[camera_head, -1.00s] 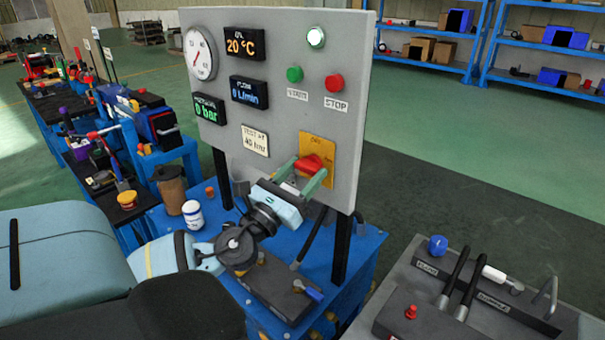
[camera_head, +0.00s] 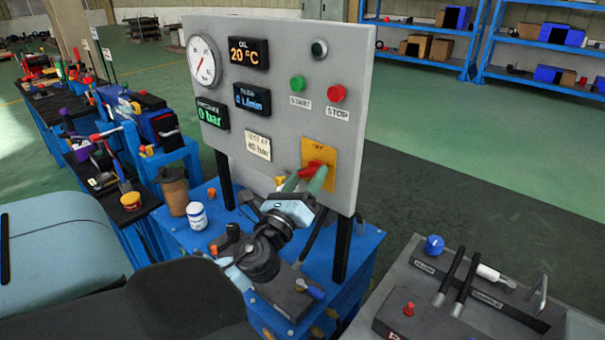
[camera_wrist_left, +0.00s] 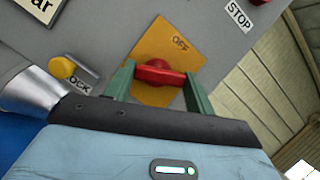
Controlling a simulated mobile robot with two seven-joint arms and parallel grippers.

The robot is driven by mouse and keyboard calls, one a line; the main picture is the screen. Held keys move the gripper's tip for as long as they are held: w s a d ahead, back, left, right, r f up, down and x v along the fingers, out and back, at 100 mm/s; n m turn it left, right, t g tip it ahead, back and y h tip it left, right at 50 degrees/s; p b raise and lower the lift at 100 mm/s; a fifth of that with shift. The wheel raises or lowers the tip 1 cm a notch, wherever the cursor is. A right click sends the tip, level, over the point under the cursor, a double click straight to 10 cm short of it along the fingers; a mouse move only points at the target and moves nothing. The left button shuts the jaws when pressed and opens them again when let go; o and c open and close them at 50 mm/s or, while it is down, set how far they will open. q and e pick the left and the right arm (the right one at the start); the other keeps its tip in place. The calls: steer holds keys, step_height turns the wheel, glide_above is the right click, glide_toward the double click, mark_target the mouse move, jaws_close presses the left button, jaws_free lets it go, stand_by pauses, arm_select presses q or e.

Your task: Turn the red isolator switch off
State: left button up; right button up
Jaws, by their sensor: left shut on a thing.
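The red isolator switch (camera_head: 314,167) sits on a yellow plate (camera_head: 322,149) on the right part of the grey panel. My left gripper (camera_head: 306,178) reaches it from the lower left, its green fingers on either side of the red handle. In the left wrist view the red handle (camera_wrist_left: 160,74) lies across between the two fingers, and the gripper (camera_wrist_left: 160,85) is shut on it. The word OFF shows on the yellow plate (camera_wrist_left: 157,52) above the handle. The fingers partly hide the handle in the head view. My right gripper is out of view.
The grey panel (camera_head: 270,110) carries a dial, displays, a dark lamp (camera_head: 319,48), a green START button (camera_head: 298,83) and a red STOP button (camera_head: 337,93). A yellow knob (camera_wrist_left: 62,67) is left of the switch. A white bottle (camera_head: 197,215) stands on the blue bench.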

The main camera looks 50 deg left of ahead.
arm_select(q)
steer(key=n+y+p, duration=0.1)
steer(key=n, duration=0.1)
steer(key=n+g+p, duration=0.1)
steer(key=n, duration=0.2)
steer(key=shift+d+r+y, duration=0.1)
steer(key=shift+r+y, duration=0.3)
steer(key=n+g+p, duration=0.1)
steer(key=n, duration=0.1)
steer(key=n+g+y+p, duration=0.1)
steer(key=n+p, duration=0.1)
steer(key=n, duration=0.1)
steer(key=shift+r+g, duration=0.15)
steer(key=shift+g, duration=0.15)
steer(key=shift+n+p, duration=0.4)
steer(key=shift+n, duration=0.2)
steer(key=shift+f+n+g, duration=0.2)
steer(key=shift+n+g, duration=0.6)
steer(key=shift+n, duration=0.8)
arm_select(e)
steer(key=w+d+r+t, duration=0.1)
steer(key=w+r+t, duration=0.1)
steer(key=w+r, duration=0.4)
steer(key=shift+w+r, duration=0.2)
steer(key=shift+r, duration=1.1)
arm_select(q)
steer(key=o, duration=1)
